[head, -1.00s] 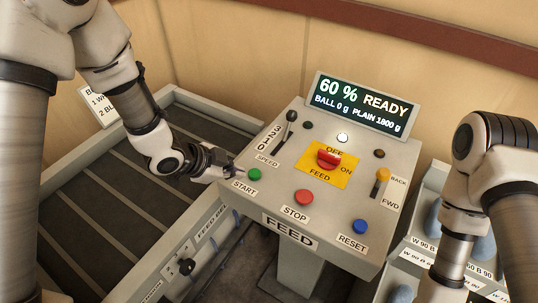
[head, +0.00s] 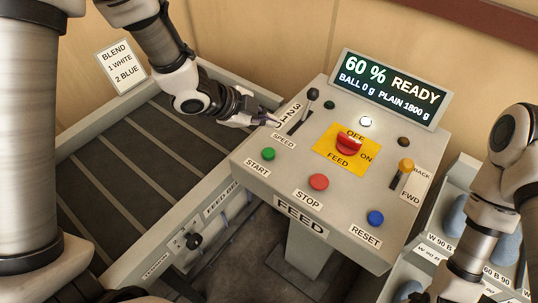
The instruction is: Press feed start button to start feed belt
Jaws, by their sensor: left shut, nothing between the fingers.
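The green START button (head: 268,154) is on the left of the grey FEED console (head: 250,175), clear of my fingers. My left gripper (head: 272,120) is shut and empty. Its tips are farther back than the button, at the number scale beside the SPEED lever (head: 312,95); I cannot tell if they touch the panel. The dark slatted belt (head: 115,150) lies left of the console in a grey frame. The display (head: 390,88) reads 60 % READY, BALL 0 g, PLAIN 1800 g. My right arm is at the right edge; its gripper is not visible.
The red STOP button (head: 319,181), blue RESET button (head: 376,218), red FEED knob (head: 348,145) on a yellow plate, and orange BACK/FWD lever (head: 405,166) share the panel. A white lamp (head: 366,122) looks bright. A BLEND sign (head: 121,66) hangs behind the belt.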

